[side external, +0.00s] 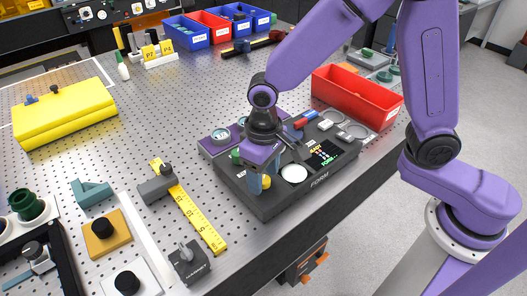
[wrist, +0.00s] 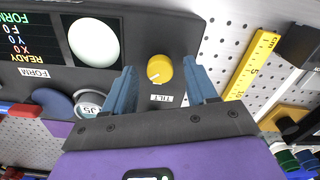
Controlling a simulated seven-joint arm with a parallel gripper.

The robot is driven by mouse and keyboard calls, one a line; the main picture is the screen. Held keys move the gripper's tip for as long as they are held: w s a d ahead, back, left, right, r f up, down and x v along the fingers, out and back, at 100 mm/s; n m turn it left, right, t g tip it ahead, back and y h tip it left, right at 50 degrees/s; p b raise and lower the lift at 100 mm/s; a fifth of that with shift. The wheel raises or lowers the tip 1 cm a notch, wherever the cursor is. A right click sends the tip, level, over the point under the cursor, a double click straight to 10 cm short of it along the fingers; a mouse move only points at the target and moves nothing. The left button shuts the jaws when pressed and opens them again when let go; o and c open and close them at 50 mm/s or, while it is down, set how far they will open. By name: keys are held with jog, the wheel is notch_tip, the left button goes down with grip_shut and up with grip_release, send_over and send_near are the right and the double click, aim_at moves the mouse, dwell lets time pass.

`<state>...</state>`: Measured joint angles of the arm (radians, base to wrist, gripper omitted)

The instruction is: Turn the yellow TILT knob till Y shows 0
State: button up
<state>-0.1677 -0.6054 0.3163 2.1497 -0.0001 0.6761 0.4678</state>
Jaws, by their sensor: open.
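The yellow TILT knob (wrist: 159,69) sits on the dark FORM instrument (side external: 318,190), with a white mark on its face and a TILT label below it. In the wrist view my gripper (wrist: 160,75) is open, one blue finger on each side of the knob, with gaps between. In the side view my gripper (side external: 261,184) is low over the instrument's front left, with the knob (side external: 266,182) partly hidden behind a finger. The instrument's display (side external: 324,153) is lit; upside down in the wrist view, the display (wrist: 25,40) shows READY, X, Y and F rows. Their small values are hard to read surely.
A white disc (side external: 294,173) is beside the knob on the instrument. A red bin (side external: 358,97) stands behind it. A yellow ruler (side external: 200,215) and a MAGNET block (side external: 189,262) lie to the left.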

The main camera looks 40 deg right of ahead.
aim_at(264, 179)
notch_tip(264, 179, up, 17)
dwell(0.4)
dwell(1.6)
jog(key=s+d+f+n, duration=0.4)
jog(key=s+d, duration=0.5)
jog(key=s+d+f+n, duration=0.5)
jog(key=s+d, duration=0.4)
jog(key=shift+s+f, duration=0.3)
jog(key=shift+d, duration=0.1)
dwell(0.8)
